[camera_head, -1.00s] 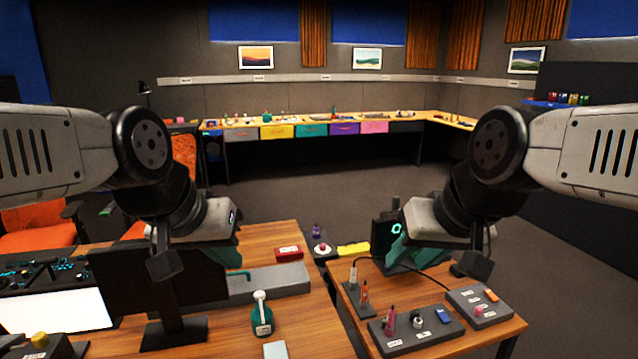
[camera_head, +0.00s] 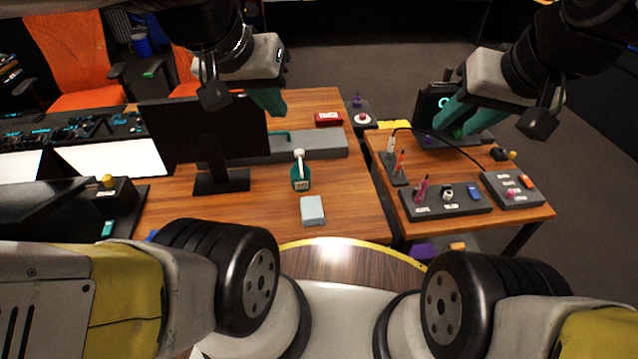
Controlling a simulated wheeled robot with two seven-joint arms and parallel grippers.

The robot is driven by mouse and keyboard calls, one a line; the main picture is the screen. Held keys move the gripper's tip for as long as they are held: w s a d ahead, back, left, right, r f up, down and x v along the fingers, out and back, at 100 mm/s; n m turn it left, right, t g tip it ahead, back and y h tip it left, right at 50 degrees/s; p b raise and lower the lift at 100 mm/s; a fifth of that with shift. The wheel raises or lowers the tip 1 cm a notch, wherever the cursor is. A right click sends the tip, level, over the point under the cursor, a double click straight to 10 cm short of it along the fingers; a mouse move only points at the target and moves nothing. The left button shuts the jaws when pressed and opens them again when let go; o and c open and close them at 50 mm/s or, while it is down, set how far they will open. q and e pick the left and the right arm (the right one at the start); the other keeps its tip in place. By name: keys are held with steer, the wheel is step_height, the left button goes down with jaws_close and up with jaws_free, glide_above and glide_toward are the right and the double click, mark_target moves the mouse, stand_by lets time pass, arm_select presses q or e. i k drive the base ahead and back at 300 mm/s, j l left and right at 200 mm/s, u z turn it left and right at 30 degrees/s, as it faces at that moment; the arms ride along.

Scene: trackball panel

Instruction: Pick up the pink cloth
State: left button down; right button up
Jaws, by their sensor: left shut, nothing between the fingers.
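I cannot make out a pink cloth in the head view. My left gripper (camera_head: 268,100), with teal fingers, is shut and empty, high at upper left centre, beside the dark monitor (camera_head: 205,135). My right gripper (camera_head: 458,118), also with teal fingers, hangs at upper right in front of a dark screen (camera_head: 430,100). Whether its fingers are open is unclear. Small pink items stand in a grey holder (camera_head: 445,203) and on a grey panel (camera_head: 512,188) on the right table.
A cable arcs over the right table (camera_head: 405,225). A narrow gap separates the tables.

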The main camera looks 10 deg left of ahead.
mark_target(311, 206)
steer(key=u, duration=2.15)
steer(key=k+z, duration=0.1)
steer(key=z, duration=1.5)
steer(key=k+u, duration=0.25)
steer(key=u, duration=0.25)
steer(key=k+j, duration=0.05)
